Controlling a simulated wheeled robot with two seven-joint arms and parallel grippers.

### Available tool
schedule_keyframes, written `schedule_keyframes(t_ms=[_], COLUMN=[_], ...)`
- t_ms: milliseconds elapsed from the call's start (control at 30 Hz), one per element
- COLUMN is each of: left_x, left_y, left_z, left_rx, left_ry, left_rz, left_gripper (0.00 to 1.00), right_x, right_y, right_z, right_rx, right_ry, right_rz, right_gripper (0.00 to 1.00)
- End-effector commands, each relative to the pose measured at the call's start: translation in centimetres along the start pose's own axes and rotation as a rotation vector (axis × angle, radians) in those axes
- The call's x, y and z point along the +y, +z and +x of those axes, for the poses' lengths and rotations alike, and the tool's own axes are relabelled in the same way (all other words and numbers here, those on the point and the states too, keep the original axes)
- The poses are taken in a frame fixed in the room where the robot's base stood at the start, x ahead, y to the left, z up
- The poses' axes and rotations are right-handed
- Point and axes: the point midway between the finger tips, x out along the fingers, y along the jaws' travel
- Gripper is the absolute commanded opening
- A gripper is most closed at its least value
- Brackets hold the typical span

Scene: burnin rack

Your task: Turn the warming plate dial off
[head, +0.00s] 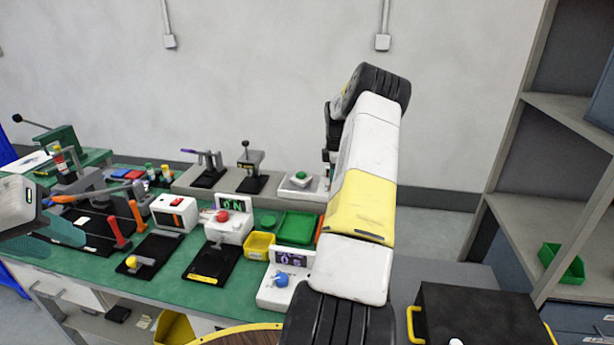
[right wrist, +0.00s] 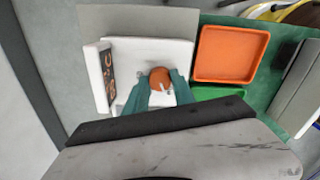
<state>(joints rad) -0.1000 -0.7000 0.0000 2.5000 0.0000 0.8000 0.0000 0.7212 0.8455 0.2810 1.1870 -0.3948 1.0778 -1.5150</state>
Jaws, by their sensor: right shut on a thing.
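The orange dial (right wrist: 160,76) is a round knob with a white pointer mark. It sits on a white unit (right wrist: 132,50) with a dark panel with orange marks, taken to be the warming plate, in the right wrist view. My right gripper (right wrist: 160,92) has its teal fingers on either side of the dial and is shut on it. In the head view my right arm hides this unit and the dial. My left gripper (head: 55,232) is at the left edge of the head view, over the bench; its jaw opening is unclear.
An orange tray (right wrist: 232,54) and a green tray lie beside the unit. On the green bench (head: 180,290) stand a red-knob unit (head: 232,229), a blue-knob unit (head: 270,293) and a yellow bin (head: 258,246). A black case (head: 480,315) is at lower right; shelves stand at right.

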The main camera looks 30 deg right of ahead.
Motion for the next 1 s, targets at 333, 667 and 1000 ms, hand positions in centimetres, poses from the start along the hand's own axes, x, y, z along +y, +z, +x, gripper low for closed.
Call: schedule_keyframes(t_ms=[333, 667, 1000], left_x=[0.0, 0.0, 0.0], left_y=[0.0, 0.0, 0.0], left_z=[0.0, 0.0, 0.0], left_rx=[0.0, 0.0, 0.0], left_ry=[0.0, 0.0, 0.0], left_rz=[0.0, 0.0, 0.0], left_gripper=[0.36, 0.36, 0.36], right_x=[0.1, 0.11, 0.08], right_y=[0.09, 0.09, 0.06], right_z=[-0.13, -0.13, -0.09], right_rx=[-0.002, -0.002, -0.002], right_ry=[0.004, 0.004, 0.003], right_rz=[-0.111, -0.126, -0.125], right_gripper=[0.0, 0.0, 0.52])
